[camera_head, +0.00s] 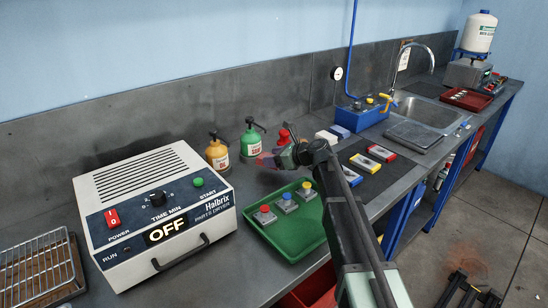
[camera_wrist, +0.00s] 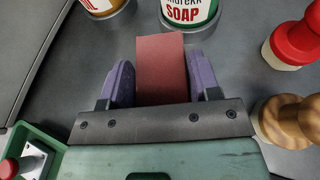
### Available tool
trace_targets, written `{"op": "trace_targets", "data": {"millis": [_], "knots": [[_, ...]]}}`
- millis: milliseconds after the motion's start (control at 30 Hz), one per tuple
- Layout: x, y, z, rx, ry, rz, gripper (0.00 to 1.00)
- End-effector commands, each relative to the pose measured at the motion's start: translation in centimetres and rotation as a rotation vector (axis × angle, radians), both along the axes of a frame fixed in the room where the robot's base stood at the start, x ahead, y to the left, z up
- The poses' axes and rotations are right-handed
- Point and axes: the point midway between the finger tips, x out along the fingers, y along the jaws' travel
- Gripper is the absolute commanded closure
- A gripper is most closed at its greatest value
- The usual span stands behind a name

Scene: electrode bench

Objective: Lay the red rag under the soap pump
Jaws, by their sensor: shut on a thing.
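The green soap pump (camera_head: 251,142) stands on the bench near the back wall, with a black pump head. Its lower part with the SOAP label (camera_wrist: 187,15) shows at the top of the wrist view. My gripper (camera_wrist: 158,82) is shut on the red rag (camera_wrist: 161,66), a flat red rectangle between its purple fingers. The rag's far end points toward the soap pump's base and appears just short of it. In the head view my gripper (camera_head: 265,160) is in front of and slightly right of the pump; the rag is hard to make out there.
An orange pump (camera_head: 217,154) stands left of the soap pump. A red-topped wooden object (camera_wrist: 296,42) is close on the gripper's right. A green tray (camera_head: 279,236) with several button boxes lies in front. The parts dryer (camera_head: 154,213) stands left.

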Motion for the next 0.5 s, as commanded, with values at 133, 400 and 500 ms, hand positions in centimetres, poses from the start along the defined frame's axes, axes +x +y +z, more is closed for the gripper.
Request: {"op": "trace_targets", "data": {"millis": [133, 400, 500], "knots": [[0.01, 0.00, -2.04, 0.000, 0.000, 0.000, 0.66], [0.01, -0.01, -1.97, 0.000, 0.000, 0.000, 0.66], [0.01, 0.00, -1.98, 0.000, 0.000, 0.000, 0.66]]}}
